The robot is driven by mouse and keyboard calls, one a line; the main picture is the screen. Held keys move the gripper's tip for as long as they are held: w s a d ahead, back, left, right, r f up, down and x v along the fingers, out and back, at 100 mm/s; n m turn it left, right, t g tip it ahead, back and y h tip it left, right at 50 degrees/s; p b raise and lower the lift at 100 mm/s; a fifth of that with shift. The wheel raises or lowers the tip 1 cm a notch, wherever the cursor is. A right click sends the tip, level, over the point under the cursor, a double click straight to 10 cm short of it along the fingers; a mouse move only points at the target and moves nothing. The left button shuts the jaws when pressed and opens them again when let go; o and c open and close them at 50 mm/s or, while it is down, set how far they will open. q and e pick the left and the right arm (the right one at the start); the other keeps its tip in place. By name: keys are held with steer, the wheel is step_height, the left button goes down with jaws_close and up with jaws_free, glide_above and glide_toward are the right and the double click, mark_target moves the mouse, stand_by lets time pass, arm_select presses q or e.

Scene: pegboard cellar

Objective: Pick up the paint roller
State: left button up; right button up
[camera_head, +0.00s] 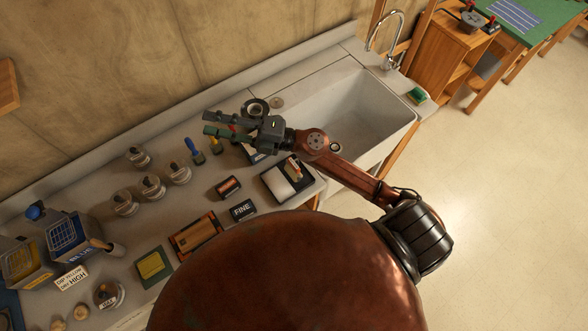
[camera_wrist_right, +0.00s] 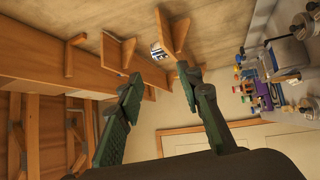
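What looks like the paint roller (camera_head: 294,169), a small thing with red and green parts, lies at a dark paint tray (camera_head: 268,190) on the counter, left of the sink. It is too small to make out fully. My right gripper (camera_head: 208,123) is above the counter, to the left of and beyond the tray, with its green fingers pointing left. In the right wrist view the gripper (camera_wrist_right: 159,76) has its fingers apart with nothing between them. I cannot make out the roller in that view. My left gripper is not in view.
Blue- and yellow-handled tools (camera_head: 191,146) and several metal-topped jars (camera_head: 152,186) stand left of the right gripper. A black block marked FINE (camera_head: 243,210) lies before the tray. The white sink (camera_head: 365,110) is at the right. Wall shelves (camera_wrist_right: 118,50) show in the wrist view.

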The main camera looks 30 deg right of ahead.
steer(key=s+a+f+n+g, duration=0.3)
steer(key=a+f+n+g, duration=0.1)
steer(key=n+g, duration=0.1)
steer(key=n+g+h, duration=0.4)
steer(key=g+h, duration=0.3)
steer(key=h, duration=0.9)
glide_above(293, 163)
steer(key=f, duration=1.4)
steer(key=w+f, duration=0.1)
steer(key=f, duration=0.6)
steer(key=shift+a+f, duration=0.15)
steer(key=shift+a, duration=0.15)
steer(key=shift+s+d+f, duration=0.1)
steer(key=shift+d+f, duration=0.05)
steer(key=shift+f, duration=0.15)
steer(key=f+p, duration=0.1)
steer(key=f, duration=0.1)
steer(key=f+p, duration=0.1)
steer(key=f, duration=0.3)
steer(key=shift+s+d+p, duration=0.25)
steer(key=shift+s+p, duration=0.15)
steer(key=shift+f, duration=0.5)
jaws_close()
